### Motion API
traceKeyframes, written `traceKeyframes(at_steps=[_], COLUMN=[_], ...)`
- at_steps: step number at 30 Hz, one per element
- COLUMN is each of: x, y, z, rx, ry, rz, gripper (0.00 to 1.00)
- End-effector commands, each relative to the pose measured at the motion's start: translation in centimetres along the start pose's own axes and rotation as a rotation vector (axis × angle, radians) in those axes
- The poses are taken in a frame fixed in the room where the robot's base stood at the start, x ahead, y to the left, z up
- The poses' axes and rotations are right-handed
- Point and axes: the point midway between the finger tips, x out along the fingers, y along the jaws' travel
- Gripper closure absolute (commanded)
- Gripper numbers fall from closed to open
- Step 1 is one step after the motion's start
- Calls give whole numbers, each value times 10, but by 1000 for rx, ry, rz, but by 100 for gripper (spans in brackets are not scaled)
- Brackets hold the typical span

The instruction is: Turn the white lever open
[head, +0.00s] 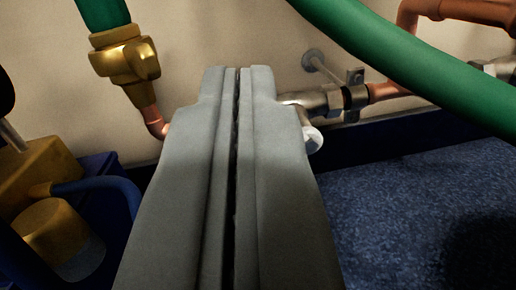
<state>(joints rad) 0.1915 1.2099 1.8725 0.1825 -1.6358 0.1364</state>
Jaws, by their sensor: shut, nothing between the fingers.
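My gripper (238,72) fills the middle of the view, its two grey fingers shut together with nothing between them. Its tips point toward the cream wall. A small white part (313,138), perhaps the end of the white lever, shows just right of the fingers, below a metal valve fitting (318,100). The rest of that part is hidden behind my right finger. I cannot tell whether the finger touches it or how the lever is turned.
A green pipe (410,65) crosses the upper right in front of copper pipes (390,91). A brass fitting (125,62) hangs on another green pipe at left. Brass parts (50,225) and a blue hose (95,185) lie lower left. Blue speckled floor (420,210) is clear at right.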

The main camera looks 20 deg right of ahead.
Motion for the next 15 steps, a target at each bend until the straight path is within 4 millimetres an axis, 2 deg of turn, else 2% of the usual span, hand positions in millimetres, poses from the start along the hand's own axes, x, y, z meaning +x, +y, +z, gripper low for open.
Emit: traceKeyframes(at_steps=[9,15], x=[-33,-43], y=[12,16], z=[12,15], rx=[520,688], ry=[-19,-23], rz=[18,25], gripper=[100,100])
